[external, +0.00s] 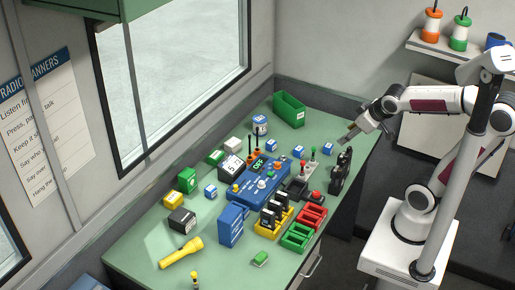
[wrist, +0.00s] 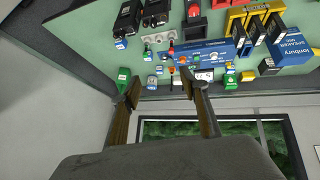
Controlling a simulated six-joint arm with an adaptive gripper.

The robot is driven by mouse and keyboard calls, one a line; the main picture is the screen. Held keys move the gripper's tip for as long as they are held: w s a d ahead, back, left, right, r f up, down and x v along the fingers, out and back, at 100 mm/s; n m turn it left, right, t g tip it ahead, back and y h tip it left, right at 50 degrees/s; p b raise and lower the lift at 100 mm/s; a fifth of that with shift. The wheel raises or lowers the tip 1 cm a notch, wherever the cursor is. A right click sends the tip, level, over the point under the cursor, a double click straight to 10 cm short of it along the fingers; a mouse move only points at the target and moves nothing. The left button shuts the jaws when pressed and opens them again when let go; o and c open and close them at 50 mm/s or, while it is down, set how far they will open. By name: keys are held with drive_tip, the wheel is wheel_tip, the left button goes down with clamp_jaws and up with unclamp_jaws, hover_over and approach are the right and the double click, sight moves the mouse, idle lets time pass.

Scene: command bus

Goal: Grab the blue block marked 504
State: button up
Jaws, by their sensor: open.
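Several small blue-and-white blocks stand on the green table, and their numbers are too small to read, so I cannot tell which is 504. In the external view one block (external: 299,151) is right of the blue control box, another block (external: 328,148) is farther right, and a third block (external: 211,191) is at the left. My gripper (external: 354,131) is open and empty above the table's right back part, apart from all blocks. In the wrist view its two fingers (wrist: 161,88) are spread, with small blocks beyond them.
A blue control box (external: 258,187) with knobs fills the table's middle. A green bin (external: 289,110) stands at the back. Black radios (external: 341,171) stand at the right edge.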

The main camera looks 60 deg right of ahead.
drive_tip(key=w+d+f+h, duration=0.2)
drive_tip(key=w+d+f, duration=0.1)
drive_tip(key=w+d, duration=0.55)
drive_tip(key=n+t+y, duration=0.2)
drive_tip(key=t, duration=0.1)
hover_over(325, 146)
drive_tip(key=s, duration=0.3)
wheel_tip(325, 146, down, 12)
drive_tip(key=s+f+t, duration=0.1)
drive_tip(key=f, duration=0.1)
drive_tip(key=s+f+y, duration=0.1)
drive_tip(key=f, duration=0.1)
drive_tip(key=f+t+y, duration=0.1)
drive_tip(key=f, duration=0.2)
drive_tip(key=shift+s+d+m+t, duration=0.2)
drive_tip(key=shift+s+m+t, duration=0.1)
drive_tip(key=shift+s, duration=0.1)
drive_tip(key=shift+s+a+f+m+t+y, duration=0.15)
drive_tip(key=shift+s+f+t+y, duration=0.05)
drive_tip(key=shift+s+f+t, duration=0.2)
drive_tip(key=shift+s+a+f+m+t+y, duration=0.1)
drive_tip(key=shift+s+f+m+t+y, duration=0.15)
drive_tip(key=shift+s, duration=0.25)
drive_tip(key=shift+w, duration=0.1)
drive_tip(key=shift+x, duration=1.1)
drive_tip(key=shift+w+f, duration=0.15)
drive_tip(key=shift+w, duration=0.1)
